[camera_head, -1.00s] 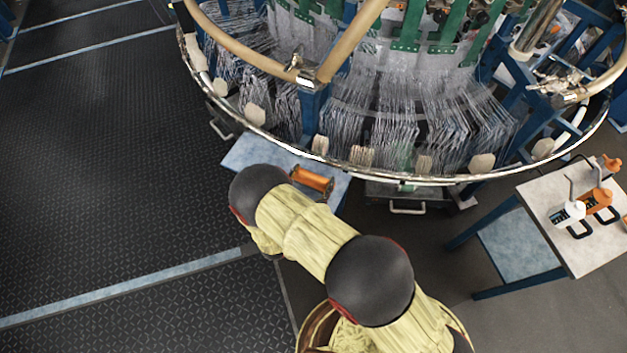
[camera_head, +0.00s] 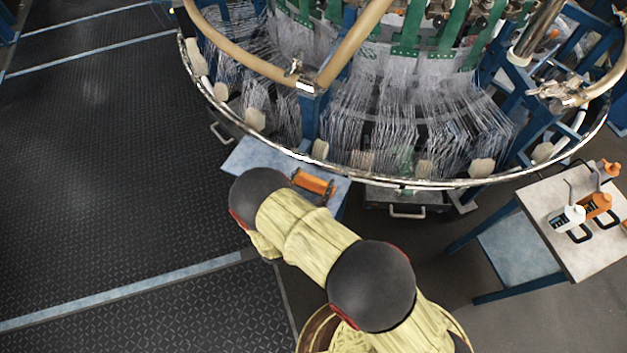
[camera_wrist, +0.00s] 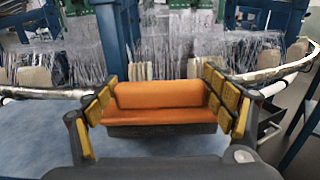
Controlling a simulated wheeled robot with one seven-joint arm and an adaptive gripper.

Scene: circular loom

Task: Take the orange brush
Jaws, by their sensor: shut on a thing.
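The orange brush (camera_wrist: 160,101) fills the middle of the wrist view, with an orange upper part and a dark lower edge. My gripper (camera_wrist: 163,105) has its yellow-padded fingers against both ends of the brush and is shut on it. In the head view the orange brush (camera_head: 313,181) shows just past my arm, over or on the light blue table top (camera_head: 248,153). I cannot tell whether the brush touches the table.
The circular loom (camera_head: 400,110), with its metal ring and hanging threads, stands just beyond the brush. A side table (camera_head: 590,245) at right holds white and orange bottles (camera_head: 568,217). A drawer (camera_head: 405,200) sits below the loom. Dark floor at left is clear.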

